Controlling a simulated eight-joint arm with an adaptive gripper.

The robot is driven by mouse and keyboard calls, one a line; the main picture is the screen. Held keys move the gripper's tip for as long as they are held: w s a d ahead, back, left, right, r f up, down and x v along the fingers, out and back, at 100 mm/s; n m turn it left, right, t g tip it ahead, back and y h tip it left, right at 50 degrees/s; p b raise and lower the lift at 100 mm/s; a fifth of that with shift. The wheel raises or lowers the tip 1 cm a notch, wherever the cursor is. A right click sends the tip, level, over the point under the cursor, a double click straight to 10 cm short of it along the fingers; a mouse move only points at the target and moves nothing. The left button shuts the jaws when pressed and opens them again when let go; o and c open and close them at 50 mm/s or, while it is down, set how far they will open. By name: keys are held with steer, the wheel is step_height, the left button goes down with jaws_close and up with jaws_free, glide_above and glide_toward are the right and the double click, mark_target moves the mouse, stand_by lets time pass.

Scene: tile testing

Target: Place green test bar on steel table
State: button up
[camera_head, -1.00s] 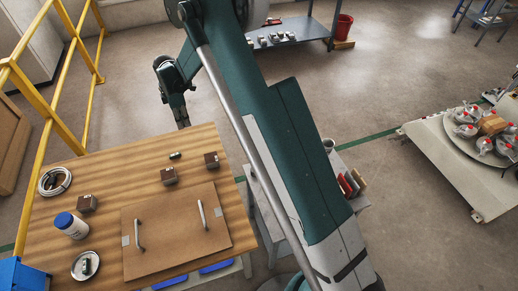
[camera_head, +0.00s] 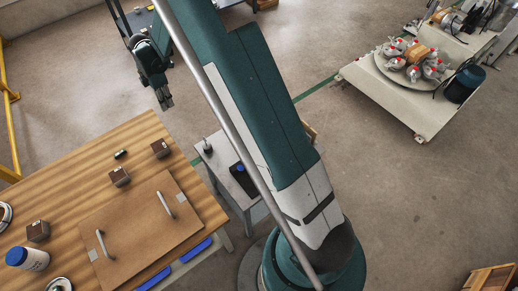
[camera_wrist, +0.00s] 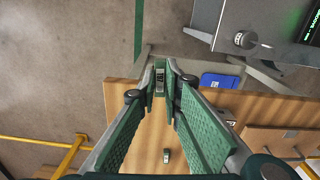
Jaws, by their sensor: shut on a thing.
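My gripper (camera_wrist: 160,82) is shut on a small green test bar (camera_wrist: 160,79), which shows between the fingertips in the wrist view and is mostly hidden by them. In the head view my gripper (camera_head: 166,103) hangs beyond the far right edge of the wooden table, and the bar is too small to tell there. A grey steel table (camera_head: 217,161) stands to the right of the wooden table, partly hidden behind my arm. In the wrist view its top (camera_wrist: 281,48) is at the upper right, apart from my gripper.
The wooden table (camera_head: 141,135) carries several brown blocks (camera_head: 119,177), a small dark bar (camera_head: 120,154), a handled board (camera_head: 145,232) and a white bottle (camera_head: 28,258). The steel table holds a knob-like item (camera_wrist: 246,40) and a black display unit (camera_wrist: 312,25). Its near-left top is bare.

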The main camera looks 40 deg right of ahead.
steer(key=s+d+f+b, duration=0.1)
steer(key=s+d, duration=0.2)
steer(key=d, duration=0.5)
steer(key=s+d+f, duration=0.1)
steer(key=s+d, duration=0.2)
steer(key=d, duration=0.4)
steer(key=s+d+f+b, duration=0.1)
steer(key=s+d+f, duration=0.1)
steer(key=s+d, duration=1)
steer(key=s+d+f+m+b, duration=0.1)
steer(key=s+d+f+b, duration=0.1)
steer(key=s+d, duration=1.1)
steer(key=shift+s+d+f, duration=0.3)
steer(key=shift+s+f, duration=0.15)
steer(key=shift+s, duration=0.5)
steer(key=shift+f, duration=0.1)
steer(key=shift+f+b, duration=1.05)
steer(key=shift+f, duration=2)
steer(key=shift+f+b, duration=0.5)
steer(key=shift+f, duration=1.35)
steer(key=shift+f, duration=0.15)
